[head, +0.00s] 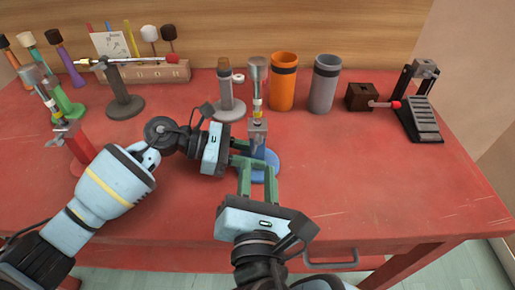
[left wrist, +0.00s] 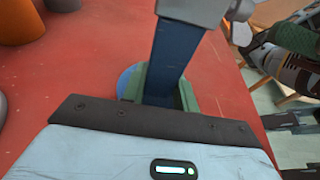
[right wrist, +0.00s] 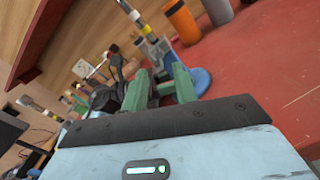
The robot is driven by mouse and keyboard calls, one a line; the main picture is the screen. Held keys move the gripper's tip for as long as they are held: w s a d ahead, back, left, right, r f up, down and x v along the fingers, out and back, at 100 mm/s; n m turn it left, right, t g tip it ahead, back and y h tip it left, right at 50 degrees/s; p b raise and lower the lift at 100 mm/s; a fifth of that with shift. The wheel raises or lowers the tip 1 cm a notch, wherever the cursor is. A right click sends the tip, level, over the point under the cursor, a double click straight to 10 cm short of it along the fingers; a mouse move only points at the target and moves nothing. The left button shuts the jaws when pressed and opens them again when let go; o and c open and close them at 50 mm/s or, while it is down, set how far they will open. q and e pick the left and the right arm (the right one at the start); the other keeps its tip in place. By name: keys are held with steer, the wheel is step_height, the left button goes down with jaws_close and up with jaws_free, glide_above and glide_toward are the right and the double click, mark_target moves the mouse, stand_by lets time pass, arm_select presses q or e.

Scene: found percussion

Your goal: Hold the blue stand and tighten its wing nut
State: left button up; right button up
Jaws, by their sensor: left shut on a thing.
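The blue stand (head: 270,172) stands upright near the front middle of the table, with a round blue base and a square post that also shows in the left wrist view (left wrist: 176,58). A grey clamp block (head: 258,128) tops the post, with a yellow-banded grey rod rising from it. My left gripper (head: 247,153) is shut on the post from the left, below the clamp. My right gripper (head: 256,162) is open, its green fingers apart, close in front of the stand. In the right wrist view the blue base (right wrist: 202,82) lies just beyond its fingers.
A red stand (head: 80,145) is at the left and a grey stand (head: 229,105) behind the blue one. Orange (head: 284,82) and grey (head: 325,85) cylinders stand at the back. The right front table is clear.

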mark_target(258, 149)
steer(key=w, duration=0.5)
steer(key=shift+w, duration=0.4)
jaws_close()
